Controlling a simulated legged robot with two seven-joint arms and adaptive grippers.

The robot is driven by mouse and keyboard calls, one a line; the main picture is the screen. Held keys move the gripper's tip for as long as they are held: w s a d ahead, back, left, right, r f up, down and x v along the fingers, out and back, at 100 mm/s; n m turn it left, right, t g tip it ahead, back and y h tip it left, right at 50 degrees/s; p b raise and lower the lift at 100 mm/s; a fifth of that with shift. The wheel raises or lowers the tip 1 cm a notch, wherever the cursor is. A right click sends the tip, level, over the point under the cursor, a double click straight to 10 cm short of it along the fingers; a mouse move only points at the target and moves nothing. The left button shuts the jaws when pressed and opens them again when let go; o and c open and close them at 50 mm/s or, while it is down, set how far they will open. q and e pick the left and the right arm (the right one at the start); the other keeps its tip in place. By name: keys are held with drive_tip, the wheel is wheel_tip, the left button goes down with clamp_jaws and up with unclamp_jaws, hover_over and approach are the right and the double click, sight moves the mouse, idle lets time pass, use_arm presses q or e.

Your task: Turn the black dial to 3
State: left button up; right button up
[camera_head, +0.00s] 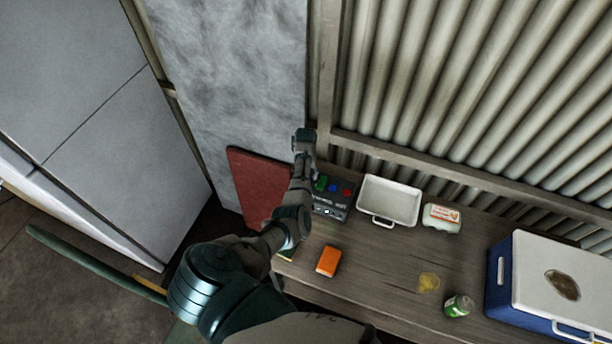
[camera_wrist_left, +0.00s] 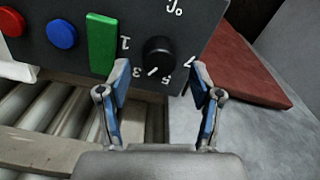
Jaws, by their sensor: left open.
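The black dial (camera_wrist_left: 158,52) is on a dark control panel (camera_wrist_left: 200,18), seen upside down in the left wrist view. The numbers 1, 3, 5 and 7 stand around it. A short white mark shows at the dial's lower edge, between 3 and 5. My left gripper (camera_wrist_left: 160,68) is open, with one blue-padded finger on each side of the dial in the picture. I cannot tell whether either finger touches it. In the head view the panel (camera_head: 341,211) is partly behind my left arm, and the dial cannot be made out. My right gripper is out of view.
Beside the dial are a green switch (camera_wrist_left: 102,43), a blue button (camera_wrist_left: 61,34) and a red button (camera_wrist_left: 11,21). A white tray (camera_head: 389,203), an egg carton (camera_head: 441,217), an orange block (camera_head: 328,261), a green can (camera_head: 458,306) and a cooler (camera_head: 497,281) stand on the bench (camera_head: 375,275).

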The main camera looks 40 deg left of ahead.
use_arm(q)
wheel_tip(320, 180, up, 10)
idle(0.3)
idle(0.5)
